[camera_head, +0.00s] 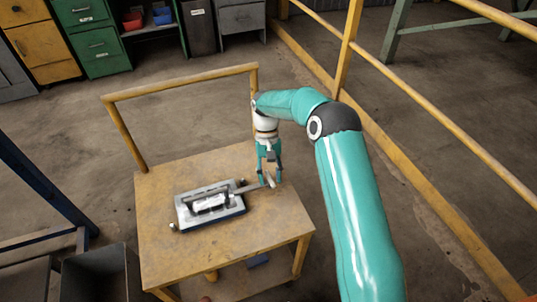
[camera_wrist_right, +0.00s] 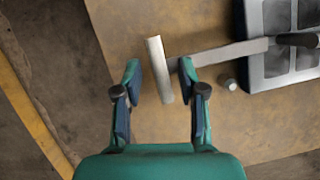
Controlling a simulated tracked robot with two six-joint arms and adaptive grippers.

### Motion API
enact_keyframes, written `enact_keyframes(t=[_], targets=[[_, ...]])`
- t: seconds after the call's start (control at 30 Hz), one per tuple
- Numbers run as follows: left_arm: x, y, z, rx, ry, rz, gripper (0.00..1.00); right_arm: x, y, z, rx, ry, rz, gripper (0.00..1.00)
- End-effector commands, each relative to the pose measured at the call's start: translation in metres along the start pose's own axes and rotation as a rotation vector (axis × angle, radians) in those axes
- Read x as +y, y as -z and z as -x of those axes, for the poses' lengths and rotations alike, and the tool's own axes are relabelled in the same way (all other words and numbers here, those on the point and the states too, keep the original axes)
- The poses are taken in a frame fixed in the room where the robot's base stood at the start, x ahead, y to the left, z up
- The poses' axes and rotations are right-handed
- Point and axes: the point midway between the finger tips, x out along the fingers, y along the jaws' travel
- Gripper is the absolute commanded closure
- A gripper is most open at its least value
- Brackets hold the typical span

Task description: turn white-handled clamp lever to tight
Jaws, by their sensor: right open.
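The clamp (camera_head: 210,204) is a grey metal fixture lying on the wooden cart top, with a light cylinder in its middle. Its flat lever arm (camera_wrist_right: 225,54) runs out from the fixture to a white handle (camera_wrist_right: 159,70). In the head view the handle (camera_head: 270,181) is at the right end of the lever. My right gripper (camera_wrist_right: 158,72) is open, with one finger on each side of the white handle's lower part. A gap shows between the handle and each finger. In the head view my right gripper (camera_head: 269,176) points down at the handle. My left gripper is out of view.
The wooden cart top (camera_head: 165,240) is mostly bare around the clamp. A yellow push bar (camera_head: 180,83) rises at its back. A yellow railing (camera_head: 430,125) runs along the right. A grey bin (camera_head: 95,275) stands at the lower left.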

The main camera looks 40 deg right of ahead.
Motion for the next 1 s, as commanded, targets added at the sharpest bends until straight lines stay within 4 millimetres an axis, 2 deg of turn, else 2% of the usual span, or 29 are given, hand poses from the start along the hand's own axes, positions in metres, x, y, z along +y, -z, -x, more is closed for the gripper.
enact_keyframes(t=[0.2, 0.4, 0.63, 1.0], targets=[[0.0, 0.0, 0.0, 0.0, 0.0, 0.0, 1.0, -0.001, 0.001, 0.046, 0.006, 0.002, -0.001, 0.59], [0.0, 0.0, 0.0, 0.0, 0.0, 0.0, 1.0, -0.001, 0.002, 0.078, 0.004, 0.001, -0.002, 0.59], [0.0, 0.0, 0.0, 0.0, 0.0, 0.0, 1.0, 0.0, 0.001, 0.096, 0.002, 0.0, -0.002, 0.59], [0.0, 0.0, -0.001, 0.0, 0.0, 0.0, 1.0, 0.0, 0.001, 0.099, 0.001, 0.0, -0.002, 0.59]])
